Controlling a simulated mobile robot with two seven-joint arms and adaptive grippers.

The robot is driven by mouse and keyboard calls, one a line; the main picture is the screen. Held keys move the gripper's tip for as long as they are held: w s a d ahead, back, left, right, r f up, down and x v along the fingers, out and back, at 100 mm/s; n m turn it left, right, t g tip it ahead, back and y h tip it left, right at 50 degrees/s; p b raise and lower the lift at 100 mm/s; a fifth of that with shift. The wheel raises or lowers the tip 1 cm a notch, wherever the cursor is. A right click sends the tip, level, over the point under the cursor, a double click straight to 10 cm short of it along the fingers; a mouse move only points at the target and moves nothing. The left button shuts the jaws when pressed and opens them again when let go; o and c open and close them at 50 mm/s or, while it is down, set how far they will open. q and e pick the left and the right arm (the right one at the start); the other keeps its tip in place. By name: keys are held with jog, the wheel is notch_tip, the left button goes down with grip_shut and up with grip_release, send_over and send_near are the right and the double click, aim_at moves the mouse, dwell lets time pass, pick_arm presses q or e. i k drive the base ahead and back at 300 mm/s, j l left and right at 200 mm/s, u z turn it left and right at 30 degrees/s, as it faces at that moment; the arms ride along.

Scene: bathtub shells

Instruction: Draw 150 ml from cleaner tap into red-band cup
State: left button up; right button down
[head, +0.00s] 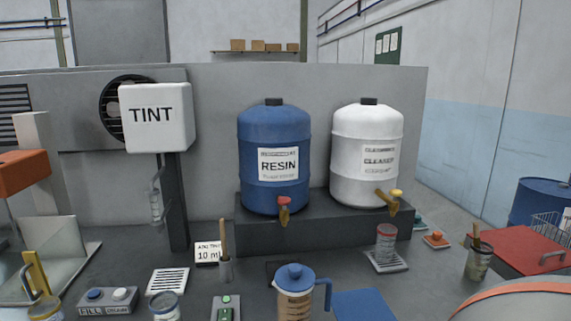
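A white drum labelled CLEANER (366,150) stands on a dark grey ledge at the back right. Its brass tap (389,202) with a yellow knob sticks out at the lower right front. A grey cup with reddish bands (386,244) stands upright on a small pale tray (388,263), below the tap and apart from it. Its markings are too small to read, and its contents cannot be seen. No liquid stream is visible at the tap. Neither gripper is in view.
A blue RESIN drum (273,150) with a red-handled tap stands left of the cleaner. A blue-lidded jug (294,293) stands in front, beside a blue mat (363,305). A tin with brushes (478,261) and a red box (520,255) are at right. A white TINT box (157,130) is at left.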

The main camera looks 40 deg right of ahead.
aim_at(395, 194)
jog(key=z, duration=1.8)
